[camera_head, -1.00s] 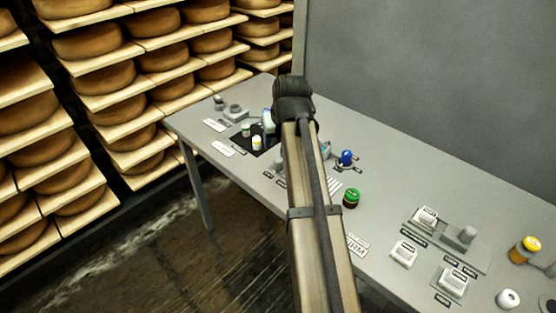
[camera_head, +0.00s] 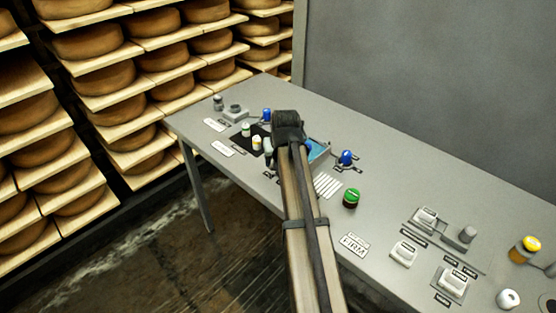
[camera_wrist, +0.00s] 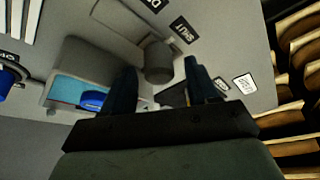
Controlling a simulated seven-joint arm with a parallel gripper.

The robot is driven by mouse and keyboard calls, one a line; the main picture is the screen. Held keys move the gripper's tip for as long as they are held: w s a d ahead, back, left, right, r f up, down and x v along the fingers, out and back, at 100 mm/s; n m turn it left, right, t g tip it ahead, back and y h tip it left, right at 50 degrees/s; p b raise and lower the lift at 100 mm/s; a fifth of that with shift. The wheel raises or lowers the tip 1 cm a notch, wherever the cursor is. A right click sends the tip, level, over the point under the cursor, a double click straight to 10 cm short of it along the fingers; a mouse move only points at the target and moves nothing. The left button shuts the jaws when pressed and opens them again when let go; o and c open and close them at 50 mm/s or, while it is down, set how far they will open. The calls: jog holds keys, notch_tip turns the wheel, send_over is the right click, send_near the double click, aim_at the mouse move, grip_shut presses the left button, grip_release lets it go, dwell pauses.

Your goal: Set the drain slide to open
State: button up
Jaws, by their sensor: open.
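In the wrist view a short grey cylindrical knob (camera_wrist: 158,64) stands on a pale slide plate (camera_wrist: 120,20), beside a label (camera_wrist: 183,30) that appears to read SHUT. Another label (camera_wrist: 152,3) at the top edge is cut off. My gripper (camera_wrist: 160,72) is open, with one dark finger on each side of the knob in the picture. I cannot tell whether the fingers touch it. In the head view my gripper's dark wrist (camera_head: 288,128) is over the table's left half and hides the knob and fingertips.
A grey basin with blue liquid (camera_wrist: 65,90) is beside the knob. On the grey table (camera_head: 385,185) are a blue knob (camera_head: 345,158), a green-topped button (camera_head: 351,198), and several switches and a yellow-topped jar (camera_head: 525,248) at right. Cheese shelves (camera_head: 120,90) stand at left.

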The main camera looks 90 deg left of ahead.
jog(key=shift+a+f, duration=0.2)
jog(key=shift+f, duration=0.25)
jog(key=shift+c, duration=0.2)
grip_shut()
